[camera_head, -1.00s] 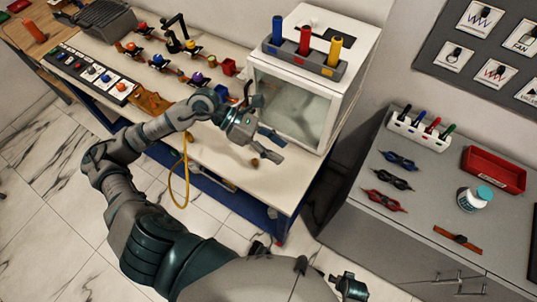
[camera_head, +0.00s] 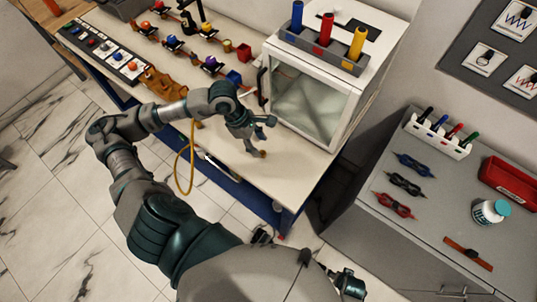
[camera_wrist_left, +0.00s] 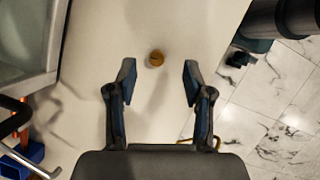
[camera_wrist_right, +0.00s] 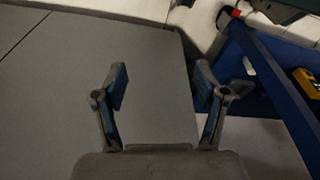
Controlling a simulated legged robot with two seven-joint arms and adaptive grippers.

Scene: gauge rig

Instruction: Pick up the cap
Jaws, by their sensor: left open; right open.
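The cap (camera_head: 263,154) is a small round orange-brown piece on the white bench top, near its front edge. In the left wrist view the cap (camera_wrist_left: 155,58) lies just beyond the fingertips and between their lines, touched by neither. My left gripper (camera_head: 262,136) is open and empty, above the bench beside the cap with its fingers pointing down toward it. My right gripper (camera_wrist_right: 160,85) is open and empty in its wrist view, away from the cap; part of the right arm shows low in the head view.
A white box with a glass front (camera_head: 305,100) stands right behind the cap. A yellow cable (camera_head: 180,170) hangs off the bench's front edge. Bench space around the cap is clear.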

